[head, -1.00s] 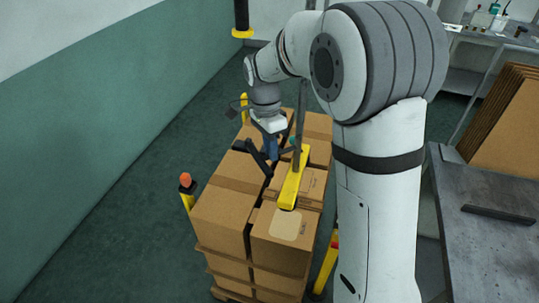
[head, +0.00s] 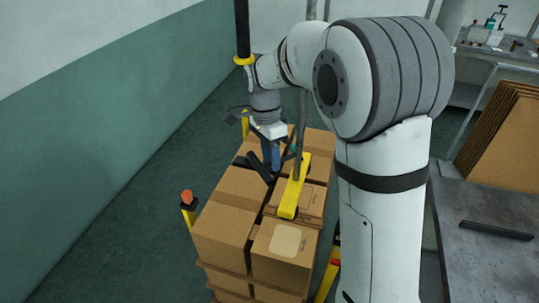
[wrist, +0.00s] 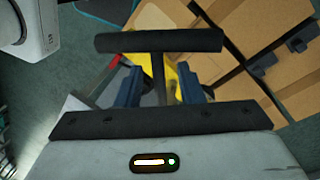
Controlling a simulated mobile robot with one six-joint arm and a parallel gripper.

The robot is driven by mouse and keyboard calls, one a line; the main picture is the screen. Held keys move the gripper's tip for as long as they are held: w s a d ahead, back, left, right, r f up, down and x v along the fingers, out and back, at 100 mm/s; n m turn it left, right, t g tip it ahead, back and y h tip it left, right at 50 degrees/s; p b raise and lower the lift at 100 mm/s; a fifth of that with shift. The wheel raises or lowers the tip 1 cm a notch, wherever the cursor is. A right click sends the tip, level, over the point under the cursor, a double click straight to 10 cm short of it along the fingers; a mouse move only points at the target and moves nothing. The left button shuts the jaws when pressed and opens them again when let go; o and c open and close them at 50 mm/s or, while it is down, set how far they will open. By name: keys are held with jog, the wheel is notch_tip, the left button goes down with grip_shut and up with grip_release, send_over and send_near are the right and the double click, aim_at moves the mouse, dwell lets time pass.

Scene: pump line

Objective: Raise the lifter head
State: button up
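The lifter head is a yellow bar (head: 294,190) above the front right boxes, below a thin grey upright pole (head: 302,120). It also shows as yellow behind my fingers in the wrist view (wrist: 192,82). A black handle with a crossbar (wrist: 160,40) and a thin stem lies in front of the wrist camera. My gripper (wrist: 160,85) has its two blue fingers on either side of that stem, and the handle moves with it. The exact contact is hard to see. In the head view my gripper (head: 271,156) is left of the yellow bar.
Stacked cardboard boxes (head: 225,232) stand below. A yellow post with a red top (head: 188,204) is to the left, and another yellow post (head: 327,275) is close by on the right. A grey table (head: 480,260) and leaning cardboard sheets (head: 510,135) are at right. Floor is clear at left.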

notch_tip(320, 180, up, 10)
jog(key=shift+b, duration=0.45)
